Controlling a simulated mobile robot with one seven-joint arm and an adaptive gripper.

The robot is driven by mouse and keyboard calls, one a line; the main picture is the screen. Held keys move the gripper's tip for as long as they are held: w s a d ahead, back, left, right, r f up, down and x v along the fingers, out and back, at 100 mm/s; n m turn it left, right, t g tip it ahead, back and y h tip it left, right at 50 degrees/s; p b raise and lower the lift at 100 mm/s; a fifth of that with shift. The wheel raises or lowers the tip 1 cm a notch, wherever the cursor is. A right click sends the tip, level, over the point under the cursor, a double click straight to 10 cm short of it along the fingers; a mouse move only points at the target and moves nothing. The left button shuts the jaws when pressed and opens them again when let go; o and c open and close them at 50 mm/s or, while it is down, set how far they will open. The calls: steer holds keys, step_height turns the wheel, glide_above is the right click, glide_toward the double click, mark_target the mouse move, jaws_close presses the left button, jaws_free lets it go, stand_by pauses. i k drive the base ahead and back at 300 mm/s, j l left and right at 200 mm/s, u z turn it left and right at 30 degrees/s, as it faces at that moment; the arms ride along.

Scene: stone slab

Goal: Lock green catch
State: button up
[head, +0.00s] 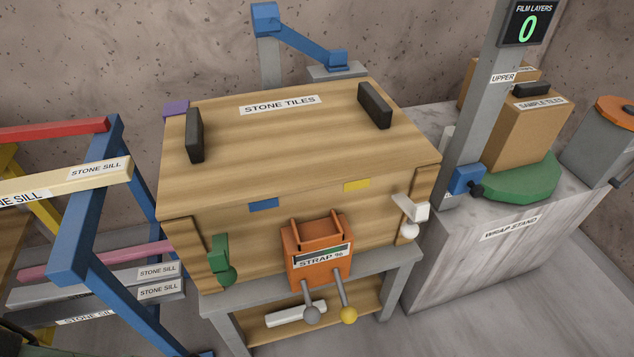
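A green catch (219,253) is on the front left of a wooden crate (224,232) labelled STONE TILES. Its green ball knob (229,276) hangs at the low end, near the crate's bottom edge. I cannot tell from this angle whether the catch is engaged. A white catch (409,207) with a white ball is on the front right of the crate. My gripper is not in view.
An orange STRAP box (317,252) with two ball-ended levers juts out at the crate's front middle. The crate stands on a grey table (389,266). A blue rack (90,215) with STONE SILL bars is at left, and a stone WRAP STAND (483,256) at right.

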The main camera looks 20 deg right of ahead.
mark_target(218, 259)
steer(key=k+j+z, duration=0.1)
steer(key=j+z, duration=0.15)
steer(key=k+j+z, duration=0.15)
steer(key=j+z, duration=0.15)
steer(key=k+j+z, duration=0.35)
steer(key=k+j, duration=0.35)
steer(key=j, duration=0.2)
steer(key=k+j+z, duration=0.1)
steer(key=k+j, duration=0.4)
steer(key=i+l, duration=0.1)
steer(key=l, duration=0.35)
steer(key=l+z, duration=0.1)
steer(key=l, duration=0.35)
steer(key=i, duration=0.05)
